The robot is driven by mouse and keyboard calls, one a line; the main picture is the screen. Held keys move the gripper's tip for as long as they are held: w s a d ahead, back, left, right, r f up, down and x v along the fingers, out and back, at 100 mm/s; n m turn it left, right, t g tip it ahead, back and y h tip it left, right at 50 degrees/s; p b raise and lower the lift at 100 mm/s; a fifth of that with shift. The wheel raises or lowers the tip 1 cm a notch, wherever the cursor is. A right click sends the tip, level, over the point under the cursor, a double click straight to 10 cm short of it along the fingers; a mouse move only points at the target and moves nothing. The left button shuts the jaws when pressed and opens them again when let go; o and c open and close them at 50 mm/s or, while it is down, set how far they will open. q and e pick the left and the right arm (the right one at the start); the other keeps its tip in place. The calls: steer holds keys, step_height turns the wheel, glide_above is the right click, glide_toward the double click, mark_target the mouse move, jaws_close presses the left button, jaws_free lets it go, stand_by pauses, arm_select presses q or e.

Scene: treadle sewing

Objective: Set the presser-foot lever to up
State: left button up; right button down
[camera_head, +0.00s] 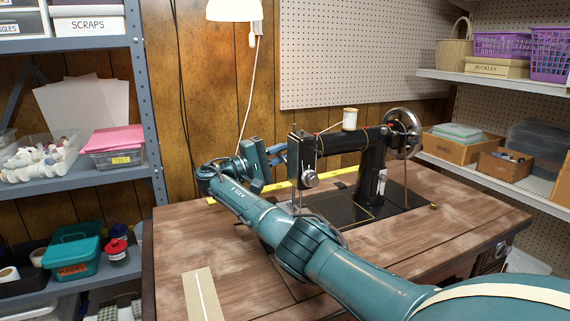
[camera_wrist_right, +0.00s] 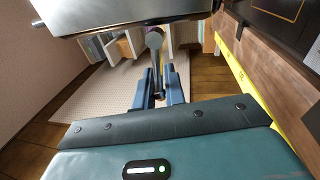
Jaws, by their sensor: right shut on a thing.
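The black treadle sewing machine (camera_head: 372,160) stands on the wooden table with its needle end at the left. My right gripper (camera_head: 277,153) reaches behind the needle end. In the right wrist view, my right gripper (camera_wrist_right: 159,84) is shut on a thin dark lever with a round grey knob (camera_wrist_right: 154,40), which looks like the presser-foot lever. The knob sticks out past the fingertips, beside the machine's shiny head (camera_wrist_right: 125,12). In the head view the machine head hides the lever, so I cannot tell whether it is up or down. My left gripper is not in view.
My right forearm crosses above the front of the wooden table (camera_head: 450,235). A yellow measuring strip (camera_head: 338,173) lies behind the machine. A thread spool (camera_head: 349,119) and the handwheel (camera_head: 403,130) stand high on the machine. A paper strip (camera_head: 203,294) lies front left.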

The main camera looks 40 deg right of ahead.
steer(key=shift+r+m+b, duration=0.2)
steer(key=shift+m+b, duration=0.1)
steer(key=shift+m, duration=0.2)
steer(key=shift+r, duration=0.15)
steer(key=c, duration=1.5)
jaws_free()
steer(key=shift+o, duration=0.2)
